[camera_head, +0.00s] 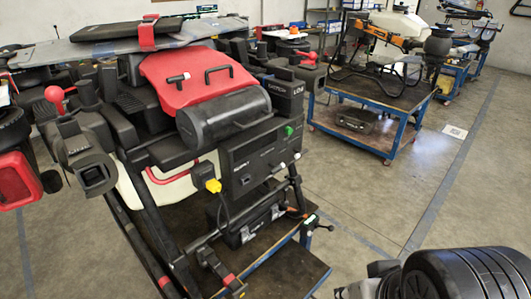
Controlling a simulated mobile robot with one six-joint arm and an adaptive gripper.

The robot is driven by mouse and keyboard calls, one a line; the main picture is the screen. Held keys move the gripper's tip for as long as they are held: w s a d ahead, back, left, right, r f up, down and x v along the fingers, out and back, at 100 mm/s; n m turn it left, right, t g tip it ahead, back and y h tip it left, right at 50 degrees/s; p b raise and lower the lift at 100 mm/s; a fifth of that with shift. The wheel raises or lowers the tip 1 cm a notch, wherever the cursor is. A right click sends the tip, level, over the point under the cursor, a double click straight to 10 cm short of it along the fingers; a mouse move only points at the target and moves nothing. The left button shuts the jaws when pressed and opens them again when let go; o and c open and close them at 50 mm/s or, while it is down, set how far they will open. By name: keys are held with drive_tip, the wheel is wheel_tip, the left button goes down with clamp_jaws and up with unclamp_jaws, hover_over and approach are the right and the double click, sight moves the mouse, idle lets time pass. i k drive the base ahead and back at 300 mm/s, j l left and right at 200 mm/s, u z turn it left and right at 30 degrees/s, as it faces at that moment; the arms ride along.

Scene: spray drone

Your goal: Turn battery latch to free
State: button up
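A large spray drone (105,115) stands on a workbench (285,275) at the left and centre. A red cover (195,82) on its top carries a black bar handle (218,74) and a small lever (178,78) lying roughly sideways. This lever may be the battery latch, but I cannot be sure. A black cylindrical part (222,117) sits in front of the cover. A black panel (262,157) with a green knob and pale knobs faces the right.
A blue cart (385,110) holding another machine stands behind at the right. The floor (400,190) between bench and cart is clear.

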sight(300, 154)
drive_tip(key=i+l+z, duration=0.25)
drive_tip(key=i, duration=0.65)
drive_tip(key=k+j, duration=0.05)
drive_tip(key=j, duration=0.05)
